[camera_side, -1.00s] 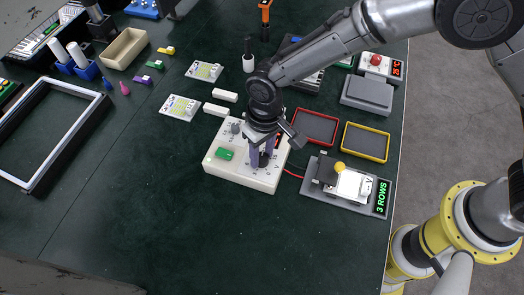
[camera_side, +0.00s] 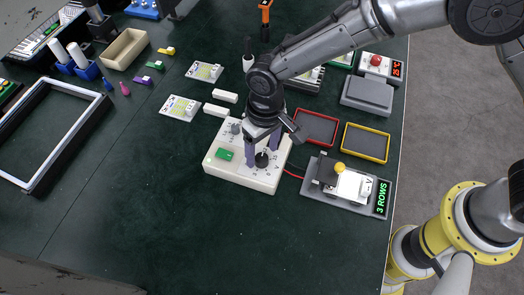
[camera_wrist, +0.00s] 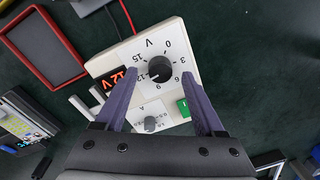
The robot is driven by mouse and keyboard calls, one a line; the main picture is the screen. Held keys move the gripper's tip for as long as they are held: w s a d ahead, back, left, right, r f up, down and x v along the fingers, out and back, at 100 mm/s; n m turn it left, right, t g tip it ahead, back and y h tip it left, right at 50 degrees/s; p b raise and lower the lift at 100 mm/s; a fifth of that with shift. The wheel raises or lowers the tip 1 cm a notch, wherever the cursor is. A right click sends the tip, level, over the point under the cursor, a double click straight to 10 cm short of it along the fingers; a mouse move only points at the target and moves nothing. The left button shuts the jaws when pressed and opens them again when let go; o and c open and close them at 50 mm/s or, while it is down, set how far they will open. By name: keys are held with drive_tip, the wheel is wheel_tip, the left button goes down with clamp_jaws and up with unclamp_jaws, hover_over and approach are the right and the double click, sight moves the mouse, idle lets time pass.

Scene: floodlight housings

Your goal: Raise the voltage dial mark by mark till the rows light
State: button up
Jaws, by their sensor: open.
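The white power supply box (camera_side: 240,180) sits on the dark green table. Its black voltage dial (camera_side: 262,160) also shows in the wrist view (camera_wrist: 161,69), amid marks from 0 to 15. The dial's white pointer aims to the lower left, about at the 12 mark, and the red display (camera_wrist: 119,82) reads 12 V. My gripper (camera_side: 264,158) is open, with its purple fingers apart on either side of the dial, not touching it in the wrist view (camera_wrist: 160,88). The test stand (camera_side: 345,187) has a green sign (camera_side: 382,197) reading 3 ROWS.
A smaller grey knob (camera_wrist: 151,123) and a green switch (camera_wrist: 184,107) are on the box. A red wire runs to the test stand. Red (camera_side: 316,127) and yellow (camera_side: 366,142) trays lie to the right. The table front is clear.

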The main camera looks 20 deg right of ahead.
sight(264, 155)
wheel_tip(264, 155, up, 12)
drive_tip(key=shift+d+r, duration=0.15)
drive_tip(key=shift+d, duration=0.15)
drive_tip(key=shift+w, duration=0.15)
